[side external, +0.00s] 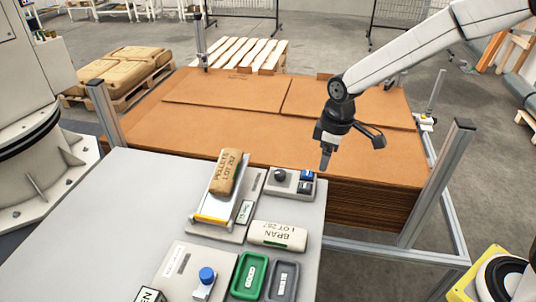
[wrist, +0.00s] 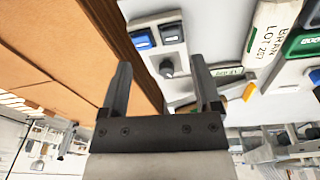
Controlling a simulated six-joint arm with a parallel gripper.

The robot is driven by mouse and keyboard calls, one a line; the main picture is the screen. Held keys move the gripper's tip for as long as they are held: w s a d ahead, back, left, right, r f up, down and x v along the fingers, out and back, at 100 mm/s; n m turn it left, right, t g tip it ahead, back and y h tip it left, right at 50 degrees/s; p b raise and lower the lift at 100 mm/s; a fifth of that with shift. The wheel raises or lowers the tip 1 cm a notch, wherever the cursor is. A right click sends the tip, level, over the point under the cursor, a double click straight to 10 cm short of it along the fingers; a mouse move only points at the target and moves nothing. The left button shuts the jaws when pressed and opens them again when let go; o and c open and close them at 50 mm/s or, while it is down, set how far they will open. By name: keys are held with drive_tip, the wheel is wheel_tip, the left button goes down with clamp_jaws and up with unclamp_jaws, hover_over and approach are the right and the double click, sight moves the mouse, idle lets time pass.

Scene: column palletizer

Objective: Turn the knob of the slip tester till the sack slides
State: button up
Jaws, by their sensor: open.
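The slip tester's ramp (side external: 218,205) stands on the grey table, with a yellow strip at its lower end. A brown sack (side external: 228,173) marked PELLETS lies on the ramp's upper part.
A white BRAN sack (side external: 278,235) lies in front of the box. A green tray (side external: 250,272), a grey tray (side external: 281,280) and a blue knob (side external: 207,275) on another box are nearer the front. Stacked brown sheets (side external: 230,120) stand behind the table.

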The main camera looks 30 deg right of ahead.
sight(280, 172)
drive_tip(key=w+a+n, duration=0.2)
drive_tip(key=w, duration=0.1)
drive_tip(key=w+a+n, duration=0.1)
drive_tip(key=w, duration=0.1)
drive_tip(key=w+a+f+n+g, duration=0.1)
drive_tip(key=w+a+n, duration=0.1)
drive_tip(key=w, duration=0.1)
drive_tip(key=shift+w+a+f+n, duration=0.1)
drive_tip(key=shift+w+a+n, duration=0.2)
drive_tip(key=shift+a, duration=0.05)
drive_tip(key=shift+w+a+f+n, duration=0.1)
drive_tip(key=shift+w+a+n, duration=0.35)
drive_tip(key=shift+w+n, duration=0.05)
drive_tip(key=shift+f, duration=0.15)
drive_tip(key=shift+f, duration=3.75)
clamp_jaws()
